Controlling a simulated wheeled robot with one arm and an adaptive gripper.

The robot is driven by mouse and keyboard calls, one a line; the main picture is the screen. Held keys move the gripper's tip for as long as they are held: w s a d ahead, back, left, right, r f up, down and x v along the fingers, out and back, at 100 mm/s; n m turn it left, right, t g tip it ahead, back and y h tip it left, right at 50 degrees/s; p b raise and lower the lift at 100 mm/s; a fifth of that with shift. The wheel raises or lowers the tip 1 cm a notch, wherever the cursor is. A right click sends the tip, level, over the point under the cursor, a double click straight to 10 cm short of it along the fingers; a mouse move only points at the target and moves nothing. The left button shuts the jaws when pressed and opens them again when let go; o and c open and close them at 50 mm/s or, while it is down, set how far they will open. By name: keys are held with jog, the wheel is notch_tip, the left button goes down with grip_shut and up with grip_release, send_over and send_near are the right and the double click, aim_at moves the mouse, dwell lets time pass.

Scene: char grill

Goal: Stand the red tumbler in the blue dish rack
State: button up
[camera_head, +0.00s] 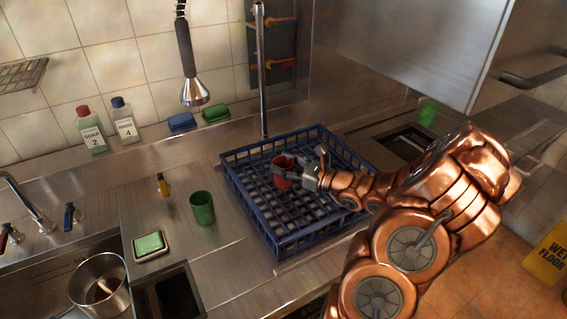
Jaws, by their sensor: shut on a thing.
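The red tumbler (283,173) is in the head view, over the inside of the blue dish rack (262,238). It looks upright. My gripper (296,172) reaches in from the right and is shut on the tumbler. The fingers hide part of the tumbler's right side. I cannot tell whether the tumbler's base touches the rack floor or is a little above it. The rack is an open crate with a grid floor and low slatted walls, and it holds nothing else that I can see.
A green tumbler (202,208) stands on the steel counter left of the rack. A dish with a green sponge (149,243), a steel pot (99,284) and soap bottles (91,130) are farther left. A spray hose (193,90) hangs behind. A tap pipe rises behind the rack.

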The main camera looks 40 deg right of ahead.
jog(key=shift+f, duration=0.35)
